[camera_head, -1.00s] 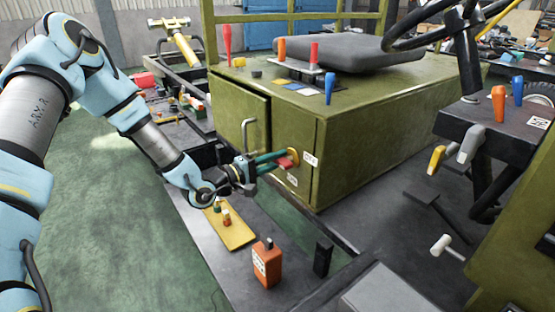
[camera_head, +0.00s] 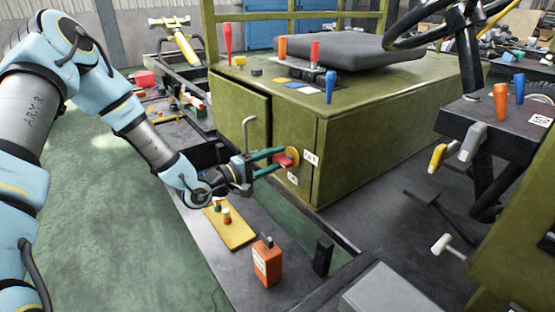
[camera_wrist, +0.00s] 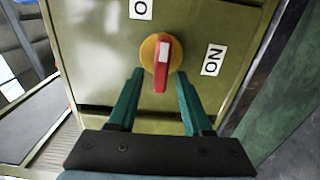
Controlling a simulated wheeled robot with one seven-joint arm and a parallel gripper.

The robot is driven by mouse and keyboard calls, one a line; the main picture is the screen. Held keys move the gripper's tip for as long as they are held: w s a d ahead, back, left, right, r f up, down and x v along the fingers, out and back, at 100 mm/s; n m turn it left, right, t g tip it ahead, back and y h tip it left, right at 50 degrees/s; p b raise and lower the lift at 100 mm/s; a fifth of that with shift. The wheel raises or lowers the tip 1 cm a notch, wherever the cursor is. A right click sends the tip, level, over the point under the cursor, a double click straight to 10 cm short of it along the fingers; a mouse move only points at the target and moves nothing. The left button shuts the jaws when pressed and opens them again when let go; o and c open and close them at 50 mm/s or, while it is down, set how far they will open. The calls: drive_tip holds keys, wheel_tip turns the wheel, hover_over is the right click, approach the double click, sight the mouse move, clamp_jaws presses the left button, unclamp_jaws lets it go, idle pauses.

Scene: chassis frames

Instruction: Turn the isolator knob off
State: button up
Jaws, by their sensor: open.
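The isolator knob (camera_head: 281,161) has a red handle on a yellow round plate (camera_head: 294,154), on the front of the green cabinet (camera_head: 335,145). In the wrist view the knob (camera_wrist: 161,78) has a white patch at its upper end, and its handle stands nearly upright. An "ON" label (camera_wrist: 213,60) is to its right. Another label (camera_wrist: 140,9), cut off by the top edge, shows an "O". My gripper (camera_wrist: 159,74) is open, with its green fingers on either side of the handle's lower part. Gaps show between handle and fingers in the wrist view.
A metal door handle (camera_head: 246,135) stands out left of the knob, close to my gripper. Levers stand on the cabinet top.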

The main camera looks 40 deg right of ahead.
drive_tip(key=a+b, duration=0.2)
drive_tip(key=a, duration=0.7)
drive_tip(key=shift+w+a, duration=0.3)
drive_tip(key=shift+a, duration=0.1)
